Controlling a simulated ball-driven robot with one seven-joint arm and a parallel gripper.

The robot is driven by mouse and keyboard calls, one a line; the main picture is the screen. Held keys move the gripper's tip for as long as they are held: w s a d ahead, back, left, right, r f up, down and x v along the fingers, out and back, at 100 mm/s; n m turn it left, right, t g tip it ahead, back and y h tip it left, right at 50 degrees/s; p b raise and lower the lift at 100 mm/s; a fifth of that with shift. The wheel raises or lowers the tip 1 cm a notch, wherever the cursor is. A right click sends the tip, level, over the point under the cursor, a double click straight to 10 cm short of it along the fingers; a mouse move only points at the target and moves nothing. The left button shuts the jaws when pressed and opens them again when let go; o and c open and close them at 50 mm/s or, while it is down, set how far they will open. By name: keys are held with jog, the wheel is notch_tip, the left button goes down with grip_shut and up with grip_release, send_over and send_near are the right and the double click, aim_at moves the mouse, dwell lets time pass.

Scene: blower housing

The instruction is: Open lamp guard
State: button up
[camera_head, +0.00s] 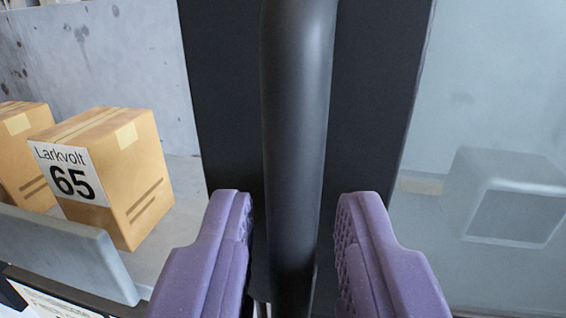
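A thick dark grey vertical bar (297,110) runs down the middle of the camera_head view, in front of a flat black upright panel (375,90). The bar looks like a handle. A pale, see-through pane (480,80) adjoins the panel on the right; it may be the lamp guard, but I cannot tell for sure. My gripper (295,205) has two purple fingers, one on each side of the bar. A narrow gap shows between each finger and the bar, so it is open around it. The bar's ends are out of view.
A cardboard box labelled "Larkvolt 65" (145,185) stands on a shelf at the left, with another box (22,125) beside it. A grey ledge (70,250) runs in front of them. A blurred boxy shape (510,185) shows through the pane.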

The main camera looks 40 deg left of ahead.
jog(key=shift+w+a+r, duration=0.1)
jog(key=shift+w+a, duration=0.05)
jog(key=shift+a, duration=0.15)
grip_shut()
jog(key=shift+d, duration=0.1)
